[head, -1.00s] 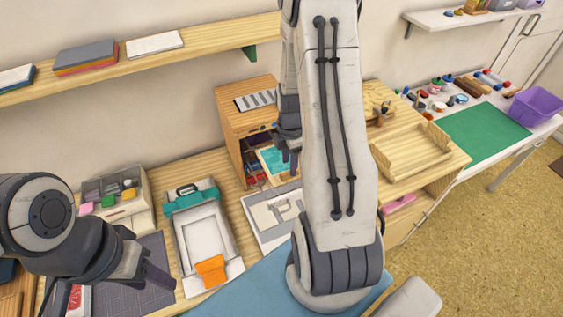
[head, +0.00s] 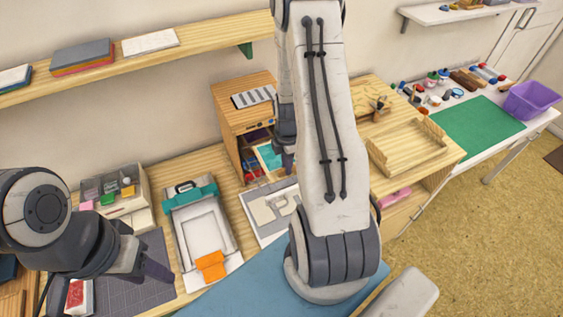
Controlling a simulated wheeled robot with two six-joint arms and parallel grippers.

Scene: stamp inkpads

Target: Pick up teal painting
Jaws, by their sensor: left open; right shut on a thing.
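The teal painting (head: 269,157) shows as a small teal sheet with a pale border, at the open front of the wooden cabinet (head: 228,117). My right gripper (head: 288,162) is at its right edge and is shut on it; my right arm hides part of the painting and most of the fingers. My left gripper (head: 158,272) is open and empty above the dark cutting mat (head: 150,243) at lower left.
A white tray with a teal clamp (head: 190,193) and an orange piece (head: 210,266) stands left of the cabinet. A pale stencil board (head: 262,226) lies in front of the cabinet. A wooden tray (head: 408,155) sits to the right, with a green mat (head: 478,130) beyond.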

